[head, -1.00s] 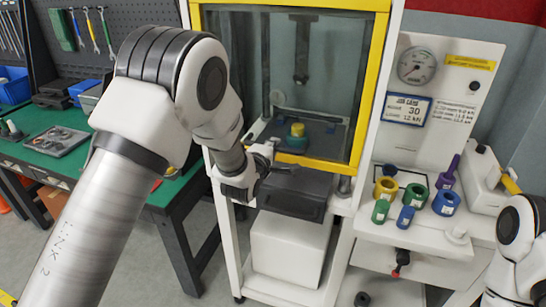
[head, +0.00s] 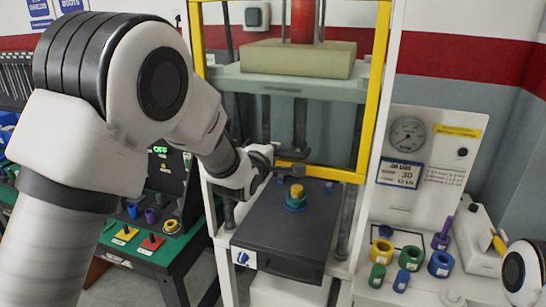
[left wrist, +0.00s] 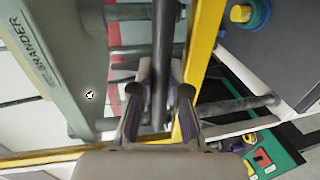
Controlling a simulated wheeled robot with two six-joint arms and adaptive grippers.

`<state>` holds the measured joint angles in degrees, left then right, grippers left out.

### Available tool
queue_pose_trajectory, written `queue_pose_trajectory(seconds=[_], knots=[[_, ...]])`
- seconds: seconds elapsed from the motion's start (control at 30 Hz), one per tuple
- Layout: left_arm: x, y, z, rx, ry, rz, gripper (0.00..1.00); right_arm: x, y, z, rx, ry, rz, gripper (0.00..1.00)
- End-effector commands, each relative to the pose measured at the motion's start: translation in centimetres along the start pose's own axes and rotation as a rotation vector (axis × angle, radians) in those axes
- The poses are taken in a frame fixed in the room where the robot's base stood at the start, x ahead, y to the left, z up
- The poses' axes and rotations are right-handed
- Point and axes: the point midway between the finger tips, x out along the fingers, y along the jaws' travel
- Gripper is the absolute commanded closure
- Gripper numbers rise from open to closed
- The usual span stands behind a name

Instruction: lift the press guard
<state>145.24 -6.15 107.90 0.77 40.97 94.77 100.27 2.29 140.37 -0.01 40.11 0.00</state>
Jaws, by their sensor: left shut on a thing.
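The press guard is a yellow frame (head: 372,95) with a clear pane. Its bottom bar hangs above the dark press bed, leaving an open gap. My left gripper (head: 272,160) is at that bar, shut on the guard's dark handle (head: 292,168). In the left wrist view, my left fingers (left wrist: 160,98) sit on both sides of the dark handle bar (left wrist: 163,45), next to the yellow frame (left wrist: 206,55). A yellow plug in a teal ring (head: 297,197) stands on the bed. My right gripper is out of view; only part of my right arm shows at lower right.
The white press post (head: 382,130) stands right of the guard. A side bench holds several coloured rings (head: 441,263) and a gauge panel (head: 408,133). A green table (head: 145,248) stands left, partly behind my left arm.

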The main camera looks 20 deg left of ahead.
Motion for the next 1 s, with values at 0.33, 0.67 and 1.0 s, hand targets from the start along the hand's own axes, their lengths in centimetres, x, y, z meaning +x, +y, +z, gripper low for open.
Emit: queue_pose_trajectory(seconds=[0.33,0.67,1.0], knots=[[0.0,0.0,0.0,0.0,0.0,0.001,0.59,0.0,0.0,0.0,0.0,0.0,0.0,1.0],[-0.3,0.0,0.0,0.0,0.0,0.001,0.59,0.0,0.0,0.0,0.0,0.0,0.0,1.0],[-7.7,0.0,0.0,0.002,0.0,0.001,0.59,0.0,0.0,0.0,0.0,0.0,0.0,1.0]])
